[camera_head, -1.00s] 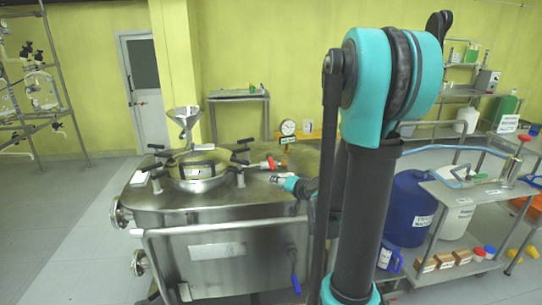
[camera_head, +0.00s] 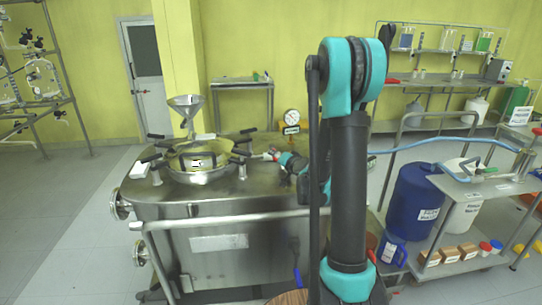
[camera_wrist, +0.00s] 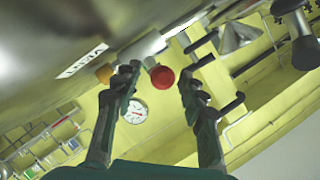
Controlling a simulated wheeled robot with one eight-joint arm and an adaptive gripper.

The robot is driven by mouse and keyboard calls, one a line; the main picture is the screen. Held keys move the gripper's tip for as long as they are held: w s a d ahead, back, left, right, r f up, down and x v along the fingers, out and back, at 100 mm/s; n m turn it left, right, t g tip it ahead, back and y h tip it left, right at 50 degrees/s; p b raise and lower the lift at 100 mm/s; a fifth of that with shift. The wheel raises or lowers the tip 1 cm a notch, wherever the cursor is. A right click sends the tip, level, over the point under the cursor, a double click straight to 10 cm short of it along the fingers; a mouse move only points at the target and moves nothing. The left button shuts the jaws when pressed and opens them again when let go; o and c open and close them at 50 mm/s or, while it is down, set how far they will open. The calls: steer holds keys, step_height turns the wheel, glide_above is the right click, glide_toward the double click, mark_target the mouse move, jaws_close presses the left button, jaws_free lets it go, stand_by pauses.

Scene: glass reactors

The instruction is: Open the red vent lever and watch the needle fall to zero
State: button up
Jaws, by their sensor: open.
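The red vent lever shows its round red end (camera_wrist: 162,77) in the wrist view, beside a label reading VENT (camera_wrist: 82,60). My gripper (camera_wrist: 158,70) is open, with one finger on each side of the red end; I cannot tell whether either touches it. In the head view my gripper (camera_head: 283,158) is low over the vessel lid, at the lever, which it largely hides. The round white gauge (camera_head: 292,115) stands behind on the lid. It also shows between the fingers in the wrist view (camera_wrist: 136,113), with a red needle too small to read.
The steel vessel (camera_head: 215,265) has a round hatch (camera_head: 200,178) with black-handled clamps and a funnel (camera_head: 187,105) left of my gripper. A rail (camera_head: 225,220) runs along its front.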

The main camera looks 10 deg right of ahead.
steer(key=x, duration=0.6)
steer(key=shift+w+a, duration=0.1)
steer(key=shift+w, duration=0.1)
jaws_close()
stand_by(0.5)
